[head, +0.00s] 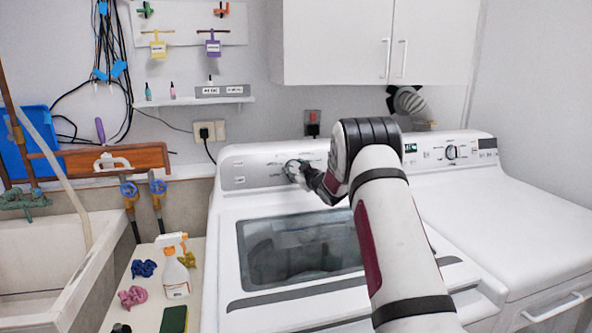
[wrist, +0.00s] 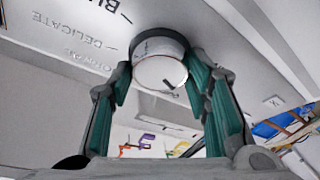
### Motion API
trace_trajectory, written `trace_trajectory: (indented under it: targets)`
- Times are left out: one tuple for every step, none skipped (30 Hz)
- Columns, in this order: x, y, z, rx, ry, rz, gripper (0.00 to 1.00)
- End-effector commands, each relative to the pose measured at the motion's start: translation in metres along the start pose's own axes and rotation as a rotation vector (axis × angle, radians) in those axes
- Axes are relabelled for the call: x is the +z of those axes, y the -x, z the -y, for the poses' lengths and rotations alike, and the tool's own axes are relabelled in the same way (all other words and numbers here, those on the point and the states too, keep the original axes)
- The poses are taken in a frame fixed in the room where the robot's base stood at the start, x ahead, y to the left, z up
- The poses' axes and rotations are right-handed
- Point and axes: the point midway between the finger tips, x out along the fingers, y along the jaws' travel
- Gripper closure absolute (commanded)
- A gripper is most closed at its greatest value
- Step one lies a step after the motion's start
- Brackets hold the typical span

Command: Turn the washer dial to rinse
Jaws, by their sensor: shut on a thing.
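The washer (head: 225,215) is white with a glass lid and stands in the middle of the head view. Its dial (head: 291,168) sits on the grey back panel, partly covered by my gripper (head: 298,171). In the wrist view the dial (wrist: 158,62) is a round white-faced knob with a short dark mark near its lower right edge. My gripper (wrist: 163,85) has one green-padded finger on each side of the dial and is shut on it. Panel lettering reads "DELICATE" (wrist: 82,38) upside down; other labels are cut off or blurred. I cannot see a rinse label.
A dryer (head: 500,210) with its own knob stands against the washer's right side. A white cabinet (head: 350,40) hangs above. A spray bottle (head: 175,273) and small cloths stand on a counter (head: 145,310) at left, beside a sink (head: 40,265).

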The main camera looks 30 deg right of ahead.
Motion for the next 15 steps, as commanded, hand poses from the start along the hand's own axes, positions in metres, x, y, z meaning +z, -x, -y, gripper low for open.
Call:
trace_trajectory:
  targets:
    - [0.0003,0.0,0.0003,0.0,-0.001,0.001,0.84]
    - [0.0002,-0.0001,0.0003,0.0,-0.001,0.001,0.84]
    - [0.0003,-0.0001,0.0003,0.0,-0.001,0.001,0.84]
    - [0.0003,-0.0001,0.0003,0.0,-0.001,0.001,0.84]
    - [0.0003,-0.0001,0.0002,0.0,-0.001,0.001,0.49]
    - [0.0003,-0.0001,0.0003,0.0,-0.001,0.001,0.4]
    - [0.0003,-0.0001,0.0002,0.0,-0.001,0.001,0.36]
    - [0.0003,-0.0001,0.0003,0.0,-0.001,0.001,0.36]
    - [0.0002,-0.0001,0.0003,0.0,-0.001,0.001,0.36]
    - [0.0002,-0.0001,0.0003,0.0,-0.002,0.001,0.36]
    - [0.0002,-0.0001,0.0002,0.0,-0.002,0.001,0.36]
    - [0.0002,-0.0001,0.0002,0.0,-0.002,0.0,0.36]
    - [0.0002,-0.0001,0.0002,0.0,-0.002,0.0,0.36]
    - [0.0002,-0.0001,0.0002,0.0,-0.002,0.0,0.36]
    - [0.0001,0.0,0.0002,0.0,-0.002,0.0,0.36]
